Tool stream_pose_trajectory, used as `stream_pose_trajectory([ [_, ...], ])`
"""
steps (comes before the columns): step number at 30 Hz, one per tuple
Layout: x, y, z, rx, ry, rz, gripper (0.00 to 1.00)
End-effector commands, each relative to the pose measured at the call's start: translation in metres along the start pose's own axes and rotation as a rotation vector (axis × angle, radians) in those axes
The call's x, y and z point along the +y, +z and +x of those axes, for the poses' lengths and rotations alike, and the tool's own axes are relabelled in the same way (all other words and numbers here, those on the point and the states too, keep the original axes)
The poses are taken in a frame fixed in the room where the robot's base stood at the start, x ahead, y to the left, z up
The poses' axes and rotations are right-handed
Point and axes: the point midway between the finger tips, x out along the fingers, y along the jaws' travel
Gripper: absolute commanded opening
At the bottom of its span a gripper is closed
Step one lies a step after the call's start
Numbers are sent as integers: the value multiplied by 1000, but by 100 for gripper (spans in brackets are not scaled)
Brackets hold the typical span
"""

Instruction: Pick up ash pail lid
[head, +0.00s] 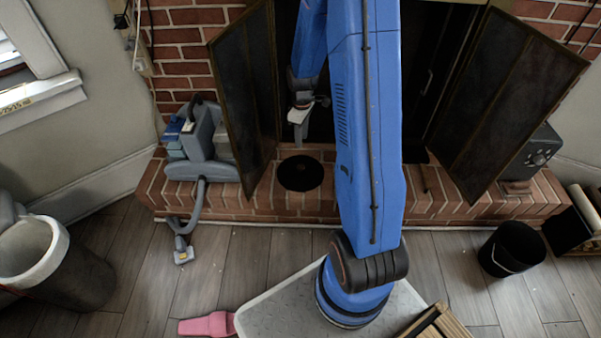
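The ash pail lid, seen as a flat round black disc (300,174), lies on the brick hearth (235,200) left of my blue arm. My gripper (299,132) shows small above the lid in the picture, in front of the dark fireplace opening. It looks apart from the lid, but the height between them is hard to judge. Whether its fingers are open or shut is too small to see. A black pail (511,249) with a thin wire handle stands on the wooden floor at the right.
Open dark mesh screen doors (243,95) and (510,95) flank the fireplace. A grey hose machine (205,150) sits on the hearth's left end, a dark box (540,148) on its right. A grey bin (60,262) stands at left. Floor in front of the hearth is partly clear.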

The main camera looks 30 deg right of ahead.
Motion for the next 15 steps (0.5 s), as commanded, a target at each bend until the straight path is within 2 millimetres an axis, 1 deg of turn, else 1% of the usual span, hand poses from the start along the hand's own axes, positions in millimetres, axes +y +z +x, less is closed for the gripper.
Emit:
stream_pose_trajectory([
  [5,0,0,20,-3,-3,-2,33],
  [15,0,0,74,-3,-4,-1,33],
])
